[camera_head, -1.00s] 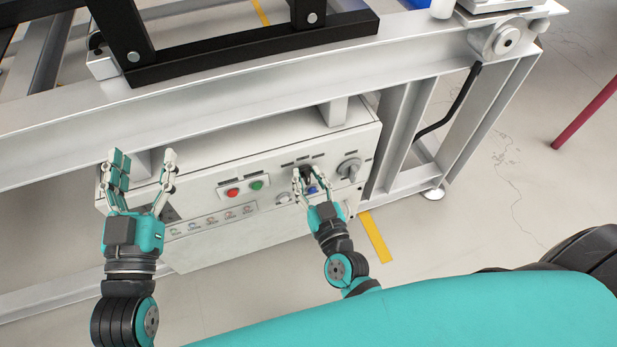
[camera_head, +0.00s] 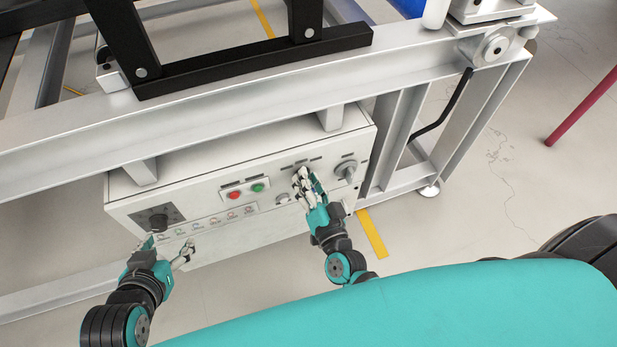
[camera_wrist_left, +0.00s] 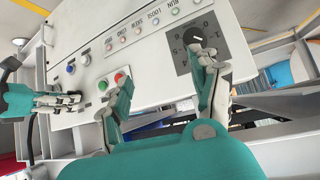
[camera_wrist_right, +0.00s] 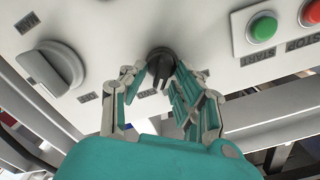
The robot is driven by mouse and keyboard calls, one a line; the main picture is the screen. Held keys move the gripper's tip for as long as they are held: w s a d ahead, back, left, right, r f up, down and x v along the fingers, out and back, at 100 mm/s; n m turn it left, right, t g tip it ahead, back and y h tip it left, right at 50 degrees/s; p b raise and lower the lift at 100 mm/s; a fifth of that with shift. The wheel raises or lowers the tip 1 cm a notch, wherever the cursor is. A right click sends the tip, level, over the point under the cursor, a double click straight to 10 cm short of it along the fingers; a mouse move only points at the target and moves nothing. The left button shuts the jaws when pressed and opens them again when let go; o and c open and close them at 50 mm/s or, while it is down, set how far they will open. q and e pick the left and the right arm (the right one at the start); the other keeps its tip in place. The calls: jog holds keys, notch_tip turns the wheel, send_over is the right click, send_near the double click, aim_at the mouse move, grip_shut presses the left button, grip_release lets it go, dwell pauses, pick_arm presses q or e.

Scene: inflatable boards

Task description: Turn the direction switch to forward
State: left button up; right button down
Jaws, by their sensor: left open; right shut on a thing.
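A small black switch knob (camera_wrist_right: 160,62) on the white control panel (camera_head: 225,210) sits between the fingers of my right gripper (camera_wrist_right: 160,78) in the right wrist view. The fingers are shut on it. In the head view, my right gripper (camera_head: 303,178) covers the knob. My left gripper (camera_head: 168,248) is open and empty at the panel's lower left. In the left wrist view, my left gripper (camera_wrist_left: 157,85) shows its fingers spread.
A large grey knob (camera_wrist_right: 50,68) is beside the black one. A green button (camera_head: 258,187) and a red button (camera_head: 233,194) lie left of my right gripper. A black dial (camera_head: 158,220) is at the panel's left end. A metal beam (camera_head: 230,90) runs above the panel.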

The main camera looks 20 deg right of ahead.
pick_arm(q)
jog(key=shift+s+a+f+g, duration=0.3)
jog(key=shift+s+f+g, duration=0.25)
jog(key=shift+s, duration=0.25)
pick_arm(e)
jog(key=shift+m, duration=0.8)
jog(key=c, duration=1.3)
grip_release()
jog(key=shift+c, duration=0.2)
jog(key=shift+s, duration=0.1)
jog(key=s, duration=1.1)
jog(key=shift+s+d, duration=0.25)
jog(key=shift+s, duration=0.15)
